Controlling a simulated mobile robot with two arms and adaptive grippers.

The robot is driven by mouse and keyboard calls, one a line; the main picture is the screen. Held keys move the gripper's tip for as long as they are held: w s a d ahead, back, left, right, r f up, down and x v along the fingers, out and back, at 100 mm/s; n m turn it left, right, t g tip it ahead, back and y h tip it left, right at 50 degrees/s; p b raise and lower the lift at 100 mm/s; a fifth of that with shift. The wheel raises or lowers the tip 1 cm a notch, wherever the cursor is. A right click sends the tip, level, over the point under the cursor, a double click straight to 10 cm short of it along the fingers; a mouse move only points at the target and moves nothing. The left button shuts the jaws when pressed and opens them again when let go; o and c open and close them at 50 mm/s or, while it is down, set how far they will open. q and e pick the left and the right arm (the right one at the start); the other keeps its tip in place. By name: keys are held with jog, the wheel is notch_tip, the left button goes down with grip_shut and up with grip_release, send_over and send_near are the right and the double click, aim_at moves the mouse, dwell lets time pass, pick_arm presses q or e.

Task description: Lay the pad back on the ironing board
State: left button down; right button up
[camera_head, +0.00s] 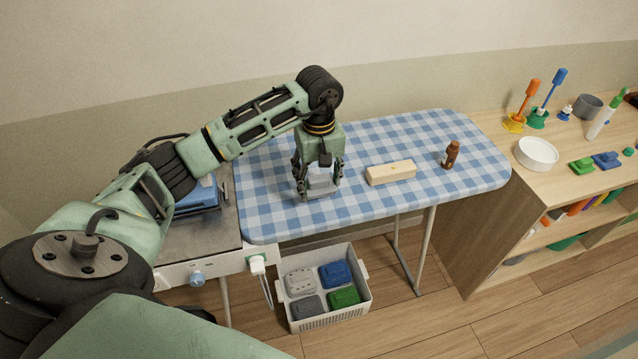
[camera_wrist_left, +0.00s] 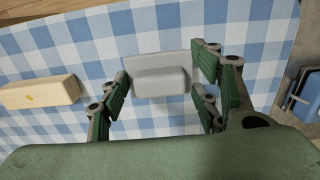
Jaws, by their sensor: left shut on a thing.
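The light grey pad (camera_head: 321,184), a flat plate with a raised block on top, is between the fingers of my left gripper (camera_head: 317,184). My left gripper is shut on it, pointing down over the ironing board (camera_head: 440,135) with its blue and white checked cover. The pad (camera_wrist_left: 160,82) also shows in the left wrist view between the green finger pads of my left gripper (camera_wrist_left: 165,90). It is low over the left middle of the board; I cannot tell whether it touches the cover. My right gripper is not in view.
A basket (camera_head: 330,322) with several coloured pads is on the floor below. A wooden shelf (camera_head: 500,205) stands at right. The board's back is clear.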

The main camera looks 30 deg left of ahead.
aim_at(319, 188)
pick_arm(q)
notch_tip(319, 188, down, 2)
jog(key=shift+f, duration=0.55)
jog(key=c, duration=0.9)
grip_release()
jog(key=shift+r, duration=0.1)
jog(key=shift+o, duration=1.4)
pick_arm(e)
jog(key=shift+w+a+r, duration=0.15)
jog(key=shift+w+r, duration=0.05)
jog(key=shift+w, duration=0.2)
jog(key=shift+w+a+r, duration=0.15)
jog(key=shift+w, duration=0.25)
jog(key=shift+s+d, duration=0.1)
pick_arm(q)
jog(key=shift+r, duration=0.1)
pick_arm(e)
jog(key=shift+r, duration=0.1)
